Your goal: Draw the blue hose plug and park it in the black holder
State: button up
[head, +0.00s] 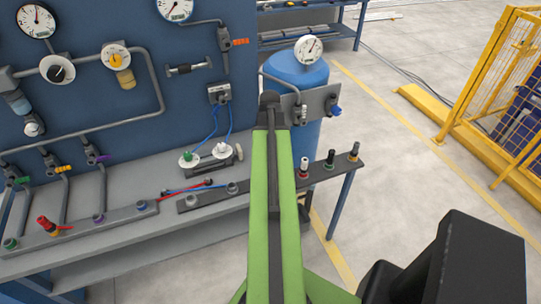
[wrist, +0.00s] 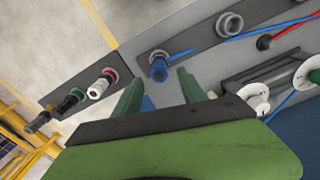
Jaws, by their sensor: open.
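The blue plug (wrist: 159,68) stands in a socket near the end of a dark strip (wrist: 205,38) in the wrist view. A blue hose runs from it to the right. My gripper (wrist: 160,88) is open and empty, its two green fingers spread to either side below the plug in the picture, apart from it. I cannot tell for certain which place is the black holder.
An empty grey socket (wrist: 230,24) sits beside the plug. A dark block with white round fittings (head: 222,150) stands behind the bench strip. A blue tank (head: 297,75) and a gauge panel (head: 90,95) stand at the back.

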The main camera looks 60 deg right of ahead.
notch_tip(320, 180, up, 12)
jog(key=p, duration=1)
jog(key=shift+r, duration=0.1)
jog(key=w+a+f+n+b, duration=0.2)
jog(key=w+a+n, duration=0.1)
jog(key=w+a, duration=0.65)
jog(key=w+a+f+n+b, duration=0.2)
jog(key=w+a+f, duration=0.1)
jog(key=w+a, duration=0.65)
jog(key=w+a+f+n+b, duration=0.1)
jog(key=a+n+b, duration=0.1)
jog(key=a, duration=1.2)
jog(key=w+a+f+n+b, duration=0.1)
jog(key=a+f+n+b, duration=0.1)
jog(key=a, duration=1.3)
jog(key=shift+w+f+n, duration=0.25)
jog(key=shift+n, duration=0.35)
